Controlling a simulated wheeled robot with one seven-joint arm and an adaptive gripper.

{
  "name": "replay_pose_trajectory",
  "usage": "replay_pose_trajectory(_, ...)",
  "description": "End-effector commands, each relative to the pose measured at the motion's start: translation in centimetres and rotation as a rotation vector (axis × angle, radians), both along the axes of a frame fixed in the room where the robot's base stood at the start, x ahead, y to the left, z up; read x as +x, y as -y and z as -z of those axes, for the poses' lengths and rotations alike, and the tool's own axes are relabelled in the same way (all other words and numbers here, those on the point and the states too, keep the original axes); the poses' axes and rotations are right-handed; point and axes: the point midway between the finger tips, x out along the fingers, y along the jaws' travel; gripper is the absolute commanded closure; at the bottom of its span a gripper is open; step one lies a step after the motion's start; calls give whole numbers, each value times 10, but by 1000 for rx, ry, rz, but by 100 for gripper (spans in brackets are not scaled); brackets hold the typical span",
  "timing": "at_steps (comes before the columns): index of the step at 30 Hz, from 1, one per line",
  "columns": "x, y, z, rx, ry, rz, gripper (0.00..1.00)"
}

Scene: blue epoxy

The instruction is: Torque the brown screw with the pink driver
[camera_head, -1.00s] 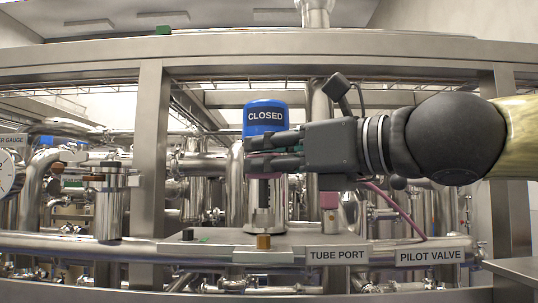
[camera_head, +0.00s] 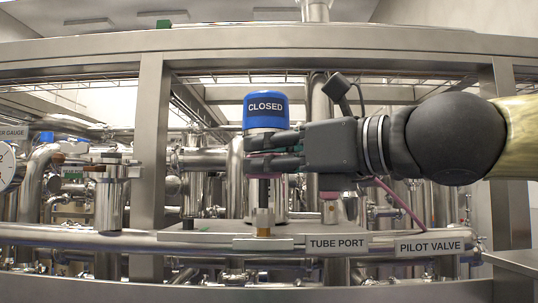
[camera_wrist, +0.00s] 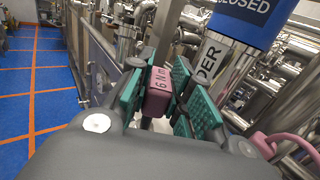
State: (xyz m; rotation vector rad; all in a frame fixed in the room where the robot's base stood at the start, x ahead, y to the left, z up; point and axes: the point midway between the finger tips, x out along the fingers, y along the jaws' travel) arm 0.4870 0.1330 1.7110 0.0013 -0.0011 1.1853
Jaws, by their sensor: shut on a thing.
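My gripper (camera_head: 262,164) is shut on the pink driver, just in front of the blue cap's silver body. The pink driver (camera_wrist: 159,92) shows in the wrist view as a pink block marked "6 Nm" between the teal finger pads. In the head view its dark shaft (camera_head: 264,191) hangs upright below the fingers. The brown screw (camera_head: 264,231) stands on the grey plate (camera_head: 215,234) directly under the shaft. The shaft's lower end looks to meet the screw's top, but I cannot tell how they engage.
A blue cap (camera_head: 265,110) marked CLOSED stands behind my gripper. A black screw (camera_head: 188,222) is on the plate's left. A pink fitting (camera_head: 329,196) is above the TUBE PORT label (camera_head: 337,244). A pink hose (camera_head: 402,208) runs right. Steel posts (camera_head: 151,150) frame the space.

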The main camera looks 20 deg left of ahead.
Motion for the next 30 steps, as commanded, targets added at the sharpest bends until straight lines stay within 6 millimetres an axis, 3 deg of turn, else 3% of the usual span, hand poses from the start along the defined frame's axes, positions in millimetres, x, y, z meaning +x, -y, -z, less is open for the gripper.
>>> replay_pose_trajectory(17,0,0,10,0,0,0,100)
replay_pose_trajectory(18,0,0,9,0,0,0,74)
replay_pose_trajectory(21,0,0,9,0,0,0,56)
replay_pose_trajectory(22,0,0,9,0,0,0,54)
replay_pose_trajectory(28,0,0,9,0,0,0,54)
replay_pose_trajectory(30,0,0,10,0,0,0,65)
